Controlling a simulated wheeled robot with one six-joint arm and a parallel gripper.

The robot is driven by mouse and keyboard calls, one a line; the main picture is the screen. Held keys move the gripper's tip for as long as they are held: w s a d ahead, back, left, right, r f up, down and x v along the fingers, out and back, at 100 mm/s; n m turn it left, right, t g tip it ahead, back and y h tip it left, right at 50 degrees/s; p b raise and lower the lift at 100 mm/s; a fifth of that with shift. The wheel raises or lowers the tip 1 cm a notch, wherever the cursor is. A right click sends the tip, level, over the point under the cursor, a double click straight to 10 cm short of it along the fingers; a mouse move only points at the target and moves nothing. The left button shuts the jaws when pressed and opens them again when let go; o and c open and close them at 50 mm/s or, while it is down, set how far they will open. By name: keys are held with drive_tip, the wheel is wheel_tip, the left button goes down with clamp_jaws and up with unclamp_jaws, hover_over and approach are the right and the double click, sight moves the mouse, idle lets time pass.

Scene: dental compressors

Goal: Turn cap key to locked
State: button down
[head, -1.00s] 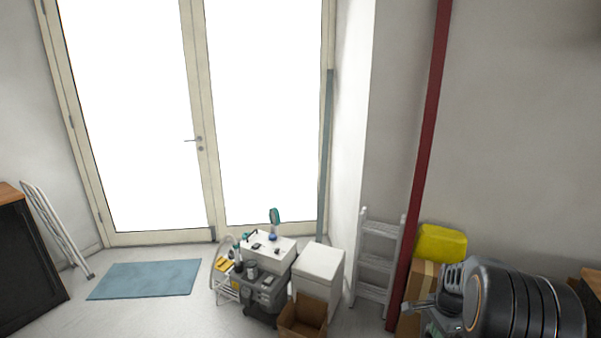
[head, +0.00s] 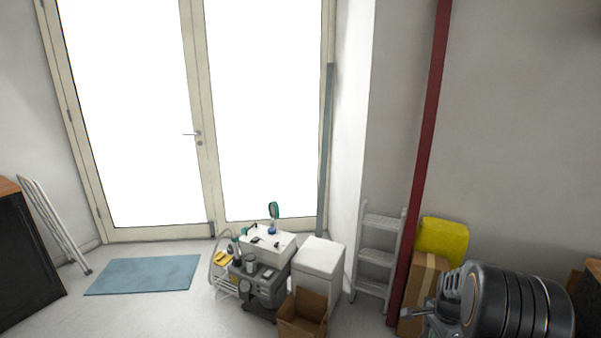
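No cap key or locked mark can be made out in the head view. What seems to be my gripper (head: 428,309) shows at the lower right as grey metal parts pointing left, in front of a large dark ribbed cylinder that looks like my own arm. The bottom edge cuts it off, and its fingers are too unclear to tell open from shut. I see nothing held. A cart-like grey unit (head: 262,283) with a white box (head: 266,243) on top stands on the floor left of the gripper. Small bottles and a teal round-headed item (head: 273,214) are on or around it.
A white cabinet (head: 318,258) and an open cardboard box (head: 303,314) stand beside the unit. A stepladder (head: 377,255), red pole (head: 425,140), carton (head: 425,283) and yellow bundle (head: 442,240) are at right.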

drive_tip(key=shift+w+d, duration=0.3)
drive_tip(key=shift+d, duration=0.2)
idle(1.2)
drive_tip(key=shift+w, duration=0.75)
idle(0.5)
drive_tip(key=shift+a, duration=0.2)
drive_tip(key=shift+w+a, duration=0.15)
drive_tip(key=shift+a, duration=0.05)
drive_tip(key=shift+r+p, duration=2)
drive_tip(key=shift+r, duration=1.05)
drive_tip(key=shift+r, duration=0.1)
